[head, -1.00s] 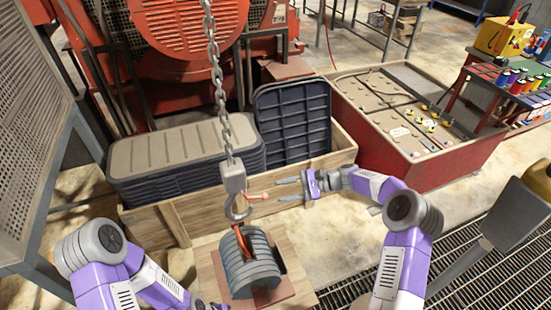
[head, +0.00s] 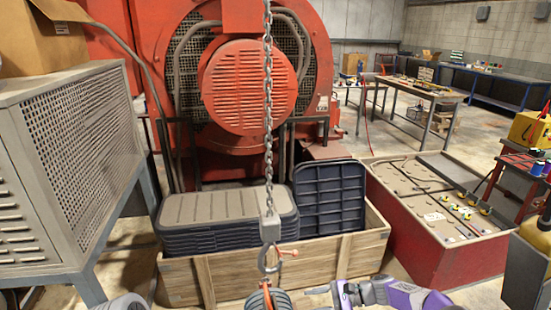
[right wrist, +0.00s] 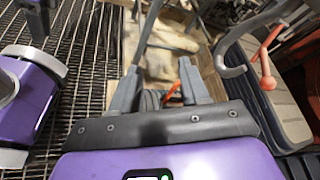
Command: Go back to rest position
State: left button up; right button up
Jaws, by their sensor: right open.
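My right gripper (head: 317,291) shows at the bottom of the head view, to the right of the chain hook (head: 269,257). In the right wrist view its two grey fingers (right wrist: 160,80) stand apart with nothing held between them. The grey hook (right wrist: 232,66) and its orange latch (right wrist: 267,60) show there to the right of the fingers. Grey round discs (head: 266,299) hang or stand below the hook, mostly cut off by the bottom edge. Only a grey piece of my left arm shows at the bottom left of the head view; its gripper is out of frame.
A wooden crate (head: 240,278) with dark ribbed panels (head: 330,197) stands behind the hook. A chain (head: 268,120) hangs in front of it. A mesh cabinet (head: 85,150) is at the left, a red box (head: 410,222) at the right. A red machine (head: 240,85) stands behind.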

jog(key=s+a+f+n+g+h, duration=0.1)
jog(key=s+a+f+n+h, duration=0.15)
jog(key=s+f, duration=0.5)
jog(key=s+a+f+n+g+h, duration=0.1)
jog(key=s+f+h, duration=0.35)
jog(key=f, duration=0.55)
jog(key=s+f+n+h, duration=0.1)
jog(key=s+n, duration=0.2)
jog(key=s, duration=0.4)
jog(key=s+d+f+n+t+h, duration=0.1)
jog(key=s+n+h, duration=0.1)
jog(key=s, duration=0.6)
jog(key=shift+f+n, duration=0.4)
jog(key=shift+n, duration=0.15)
jog(key=shift+d, duration=0.1)
